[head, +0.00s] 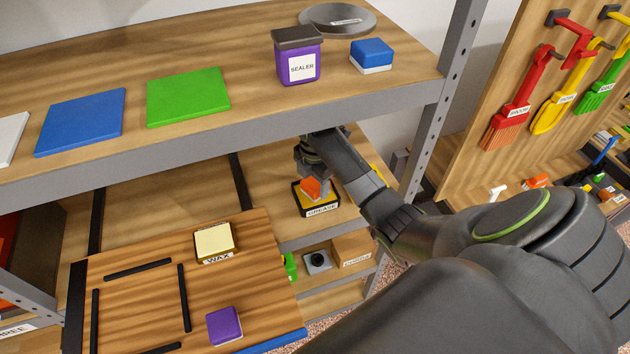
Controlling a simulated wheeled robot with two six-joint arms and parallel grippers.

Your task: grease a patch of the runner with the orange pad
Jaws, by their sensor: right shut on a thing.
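The orange pad (311,189) is in my right gripper (313,178), which is shut on it and points down over the grease tray. The grease tray (321,211) is a dark-rimmed tray with yellow inside and a GREASE label, on the middle shelf. The pad is at or just above the yellow; I cannot tell if they touch. Dark strips run across the middle shelf, one at centre (240,181) and one at left (97,220); which is the runner is not labelled. My left gripper is not in view.
A wooden board (140,295) with black bars, a WAX tray (215,241) and a purple pad (224,325) is at lower left. The upper shelf (250,110) overhangs the work area, holding a SEALER jar (298,62) and coloured mats. A steel post (432,130) stands right of my forearm.

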